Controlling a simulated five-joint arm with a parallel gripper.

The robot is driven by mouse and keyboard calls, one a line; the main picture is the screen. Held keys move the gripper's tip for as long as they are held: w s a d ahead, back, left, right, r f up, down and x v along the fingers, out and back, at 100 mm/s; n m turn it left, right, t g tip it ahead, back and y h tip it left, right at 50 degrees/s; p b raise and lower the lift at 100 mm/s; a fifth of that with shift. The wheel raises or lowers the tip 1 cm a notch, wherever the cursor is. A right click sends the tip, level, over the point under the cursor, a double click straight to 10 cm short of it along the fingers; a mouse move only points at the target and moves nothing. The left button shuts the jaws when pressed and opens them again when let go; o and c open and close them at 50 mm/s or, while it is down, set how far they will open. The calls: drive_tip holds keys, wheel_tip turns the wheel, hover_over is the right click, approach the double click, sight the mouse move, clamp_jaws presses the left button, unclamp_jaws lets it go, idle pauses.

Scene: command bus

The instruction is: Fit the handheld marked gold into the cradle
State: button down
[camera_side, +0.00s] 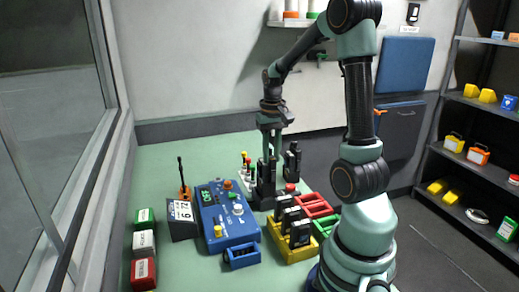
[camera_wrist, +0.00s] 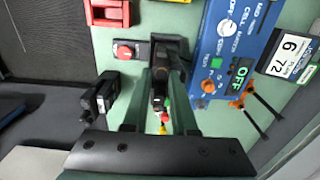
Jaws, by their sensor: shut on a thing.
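My gripper (camera_side: 270,135) points down and is shut on a dark handheld. In the side view the handheld (camera_side: 267,172) hangs upright at the dark cradle (camera_side: 263,198). I cannot tell whether its lower end is inside the cradle or just above it. In the wrist view the handheld (camera_wrist: 159,90) shows between my fingers (camera_wrist: 163,80), with part of the dark cradle (camera_wrist: 174,48) beyond. No gold mark can be made out on the handheld. A second black handheld (camera_side: 292,160) stands apart to the right; it also shows in the wrist view (camera_wrist: 101,97).
Small coloured pieces (camera_side: 246,165) stand close left of the cradle. A blue control box (camera_side: 224,225), a number display (camera_side: 181,212) and an orange-based antenna (camera_side: 184,187) stand further left. A yellow crate (camera_side: 290,252) and red crate (camera_side: 318,208) are in front.

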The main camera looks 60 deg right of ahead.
drive_tip(key=shift+f, duration=1.85)
drive_tip(key=c, duration=0.6)
unclamp_jaws()
drive_tip(key=o, duration=0.3)
drive_tip(key=shift+r, duration=3.5)
